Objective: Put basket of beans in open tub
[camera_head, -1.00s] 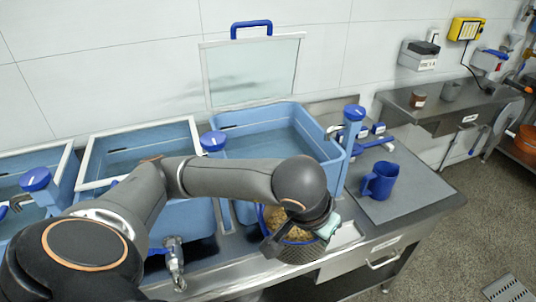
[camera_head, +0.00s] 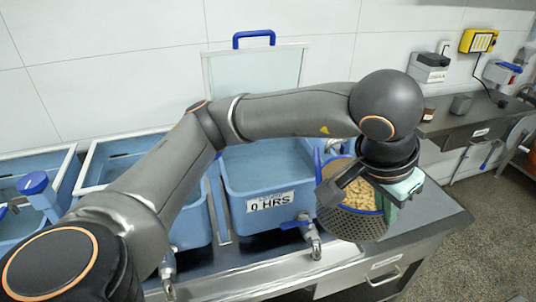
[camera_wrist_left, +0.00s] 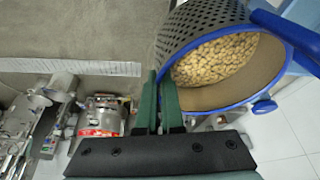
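The basket of beans (camera_head: 352,222) is a dark perforated basket with a blue rim and handle, filled with tan beans (camera_head: 348,185). My left gripper (camera_head: 378,186) is at its rim and holds it tilted above the front edge of the counter, right of the tub. In the left wrist view the green fingers (camera_wrist_left: 160,105) are nearly together at the rim of the basket (camera_wrist_left: 205,35), with beans (camera_wrist_left: 215,60) inside. The open tub (camera_head: 265,170) is blue, labelled "0 HRS", with its clear lid (camera_head: 255,70) raised behind it. My arm hides part of its opening. My right gripper is not in view.
More blue tubs (camera_head: 125,160) stand to the left under my arm. A tap (camera_head: 308,235) sticks out at the open tub's front. The steel counter (camera_head: 435,215) is bare at the right. A side bench (camera_head: 470,118) holds small containers.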

